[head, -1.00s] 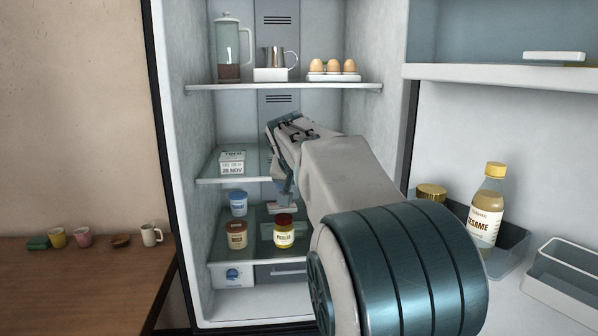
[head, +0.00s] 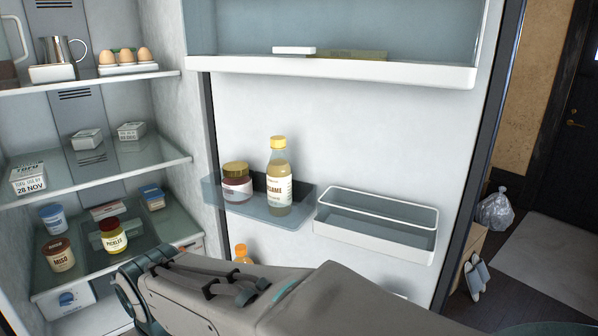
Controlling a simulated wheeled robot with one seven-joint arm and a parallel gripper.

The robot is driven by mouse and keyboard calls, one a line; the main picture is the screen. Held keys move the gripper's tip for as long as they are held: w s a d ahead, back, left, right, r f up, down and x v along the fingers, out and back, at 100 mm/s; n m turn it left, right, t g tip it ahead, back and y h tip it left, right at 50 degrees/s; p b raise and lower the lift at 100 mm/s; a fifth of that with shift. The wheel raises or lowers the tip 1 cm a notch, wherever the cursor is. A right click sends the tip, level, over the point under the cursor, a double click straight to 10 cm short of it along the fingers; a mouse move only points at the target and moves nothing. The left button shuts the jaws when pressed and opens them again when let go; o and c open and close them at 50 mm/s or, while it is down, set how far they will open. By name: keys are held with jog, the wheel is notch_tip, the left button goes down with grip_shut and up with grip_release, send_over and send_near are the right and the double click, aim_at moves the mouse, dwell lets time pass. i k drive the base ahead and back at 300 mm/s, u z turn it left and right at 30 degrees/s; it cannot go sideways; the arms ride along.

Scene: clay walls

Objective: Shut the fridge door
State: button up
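The fridge door (head: 400,110) stands open on the right, with its inner side and shelves facing me. The fridge (head: 180,40) interior shows at the left, with glass shelves of food. My arm reaches in from the lower right across the bottom of the view. Its front end lies before the lower shelf and the door's hinge side. My gripper's fingertips cannot be made out, so I cannot tell whether they are open or shut. No contact between my arm and the door shows.
The door holds a sesame bottle (head: 278,180), a jar (head: 236,184) and an empty white bin (head: 375,228). Pickles (head: 113,237) and miso (head: 59,255) jars stand on the lower shelf. Right of the door are a bag (head: 495,208), slippers (head: 477,275) and open floor.

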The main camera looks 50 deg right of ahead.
aim_at(424, 133)
jog(key=k, duration=0.4)
jog(key=u, duration=2.75)
jog(key=k, duration=2.6)
jog(key=z, duration=1.6)
